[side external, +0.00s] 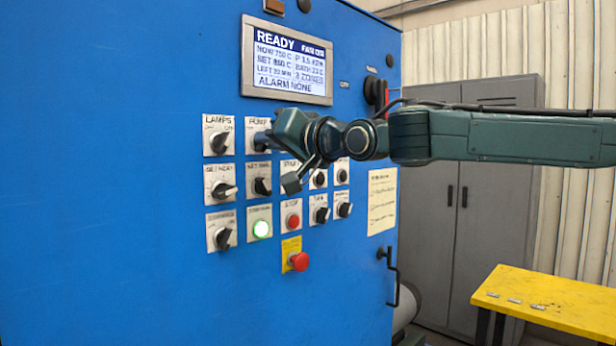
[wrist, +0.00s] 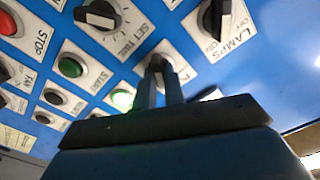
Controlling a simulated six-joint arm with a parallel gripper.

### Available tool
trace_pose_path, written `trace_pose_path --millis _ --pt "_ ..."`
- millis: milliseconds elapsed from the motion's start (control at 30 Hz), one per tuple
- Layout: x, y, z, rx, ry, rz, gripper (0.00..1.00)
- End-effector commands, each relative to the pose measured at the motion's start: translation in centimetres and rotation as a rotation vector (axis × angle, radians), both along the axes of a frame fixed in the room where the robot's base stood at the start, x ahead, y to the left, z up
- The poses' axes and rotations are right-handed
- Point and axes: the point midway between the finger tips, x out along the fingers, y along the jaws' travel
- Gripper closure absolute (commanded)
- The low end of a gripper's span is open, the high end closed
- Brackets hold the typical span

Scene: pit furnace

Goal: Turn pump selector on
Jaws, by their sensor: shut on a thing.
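The pump selector (side external: 257,121) is on the blue panel in the top row, right of the lamps selector (side external: 218,136). Its white plate and PUMP label show at the side, but its knob is mostly hidden by my gripper (side external: 264,140). In the wrist view, my gripper (wrist: 161,78) has its two fingers close together around a dark knob on a white plate (wrist: 184,69), beside the lamps selector (wrist: 214,20). The exact angle of the gripped knob cannot be read.
A display (side external: 288,62) reading READY is above. A yellow table (side external: 550,300) stands at right.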

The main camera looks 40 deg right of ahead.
Motion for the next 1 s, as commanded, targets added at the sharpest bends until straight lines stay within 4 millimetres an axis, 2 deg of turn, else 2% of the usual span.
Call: trace_pose_path --millis 200,233,333,767,1000 --pt "0.0 0.0 0.0 0.002 -0.001 -0.001 1.00" --pt "0.0 0.0 0.0 0.002 -0.001 -0.001 0.87" --pt "0.0 0.0 0.0 0.002 -0.001 -0.001 0.68" --pt "-0.3 0.0 0.1 0.000 -0.001 0.000 0.67" --pt "-1.8 0.1 0.1 0.000 -0.002 0.001 0.67"
